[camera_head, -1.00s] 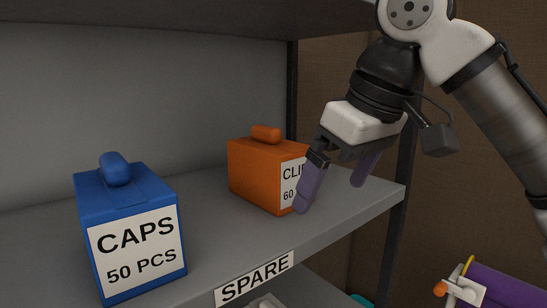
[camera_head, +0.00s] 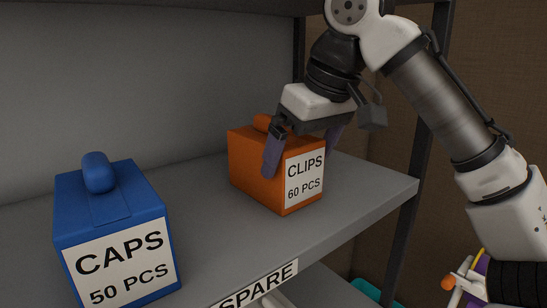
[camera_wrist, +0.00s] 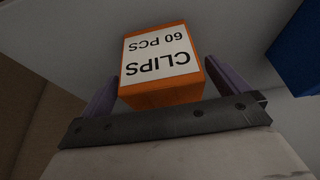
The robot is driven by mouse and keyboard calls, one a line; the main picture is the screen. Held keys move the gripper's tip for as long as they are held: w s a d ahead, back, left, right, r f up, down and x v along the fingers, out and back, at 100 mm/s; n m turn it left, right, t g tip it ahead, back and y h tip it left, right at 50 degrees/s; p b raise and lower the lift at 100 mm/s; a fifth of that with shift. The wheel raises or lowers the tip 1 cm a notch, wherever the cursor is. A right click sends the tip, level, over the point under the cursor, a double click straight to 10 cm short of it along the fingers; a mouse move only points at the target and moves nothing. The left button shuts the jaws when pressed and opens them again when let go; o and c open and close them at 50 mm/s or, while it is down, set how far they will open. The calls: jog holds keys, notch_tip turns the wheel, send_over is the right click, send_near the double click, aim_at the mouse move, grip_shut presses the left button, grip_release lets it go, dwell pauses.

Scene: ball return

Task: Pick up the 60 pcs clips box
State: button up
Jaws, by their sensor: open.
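The orange clips box (camera_head: 255,180) stands on the grey shelf, with a white label reading CLIPS 60 PCS and an orange handle (camera_head: 262,123) on top. My gripper (camera_head: 302,155) is open over the box in the head view. One purple finger is in front of the box's left part and the other is near its right rear side. In the wrist view the box (camera_wrist: 160,95) lies between the two spread fingers (camera_wrist: 168,88), its label upside down. Whether the fingers touch the box cannot be told. Its handle is not visible in the wrist view.
A blue caps box (camera_head: 115,215) labelled CAPS 50 PCS stands to the left on the same shelf (camera_head: 205,215). A SPARE tag (camera_head: 258,285) is on the shelf's front edge. A dark shelf post (camera_head: 415,150) stands at the right, and another shelf is overhead.

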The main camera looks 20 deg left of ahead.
jog(key=w+a, duration=0.1)
jog(key=a+p, duration=0.1)
jog(key=w+a+p, duration=0.1)
jog(key=a, duration=0.1)
jog(key=shift+w+f, duration=0.1)
jog(key=shift+w, duration=0.2)
jog(key=shift+a+f, duration=0.1)
jog(key=shift+f, duration=0.4)
jog(key=c, duration=1.1)
jog(key=shift+r, duration=0.1)
